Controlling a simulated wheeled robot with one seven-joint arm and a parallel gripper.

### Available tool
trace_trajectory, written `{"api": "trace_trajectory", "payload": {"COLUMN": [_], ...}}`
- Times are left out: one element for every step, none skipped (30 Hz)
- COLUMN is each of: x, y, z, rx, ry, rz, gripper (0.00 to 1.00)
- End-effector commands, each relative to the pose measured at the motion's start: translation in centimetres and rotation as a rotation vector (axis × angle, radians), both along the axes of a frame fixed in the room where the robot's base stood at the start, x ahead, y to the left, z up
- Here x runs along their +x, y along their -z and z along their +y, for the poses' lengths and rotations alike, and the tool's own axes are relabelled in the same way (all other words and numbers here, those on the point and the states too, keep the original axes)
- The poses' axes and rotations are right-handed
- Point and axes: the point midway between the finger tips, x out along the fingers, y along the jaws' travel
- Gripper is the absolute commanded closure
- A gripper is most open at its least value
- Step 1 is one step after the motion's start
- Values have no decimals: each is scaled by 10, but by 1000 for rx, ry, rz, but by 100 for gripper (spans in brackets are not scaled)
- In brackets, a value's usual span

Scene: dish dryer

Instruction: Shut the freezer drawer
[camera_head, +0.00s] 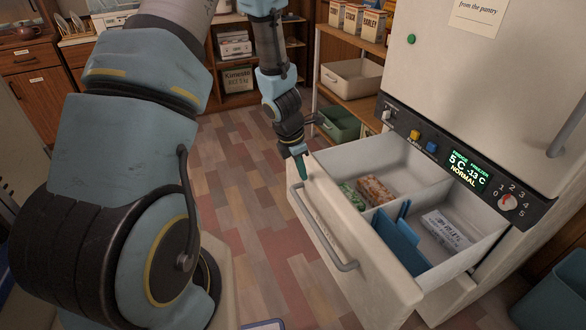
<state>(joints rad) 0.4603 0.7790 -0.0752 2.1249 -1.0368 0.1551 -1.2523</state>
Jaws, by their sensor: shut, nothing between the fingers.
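The freezer drawer (375,262) is pulled out from the lower part of the white fridge (480,85). Its front panel carries a long grey handle (322,228). Inside, in separate compartments, lie frozen packs (375,190), a blue divider or tray (401,240) and a white box (446,229). My gripper (301,168) points down by the top left corner of the drawer front. Its fingers are shut with nothing between them. I cannot tell whether the tip touches the drawer's edge.
A control panel (455,165) with a lit display and a knob runs above the drawer. Shelves with bins (352,78) stand behind my gripper. A dark blue bin (555,300) sits at the lower right. The tiled floor (245,215) left of the drawer is clear.

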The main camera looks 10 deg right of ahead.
Motion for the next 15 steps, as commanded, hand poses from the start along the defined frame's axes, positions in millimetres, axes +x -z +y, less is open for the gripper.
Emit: {"api": "trace_trajectory", "payload": {"x": [0,0,1,1,1,1,1,1,1,1,1,1,1,1,1], "y": [-1,0,0,0,0,0,0,0,0,0,0,0,0,0,0], "z": [-3,-3,-4,-5,-5,-5,-5,-5,-5,-5,-5,-5,-5,-5,-6], "rx": [1,1,0,0,0,0,0,0,0,0,0,0,0,0,0], "ry": [1,0,0,0,0,0,0,0,0,0,0,0,0,0,0], "rz": [1,0,0,0,0,0,0,0,0,0,0,0,0,0,0], "gripper": [100,100,100,100,100,100,100,100,100,100,100,100,100,100,100]}}
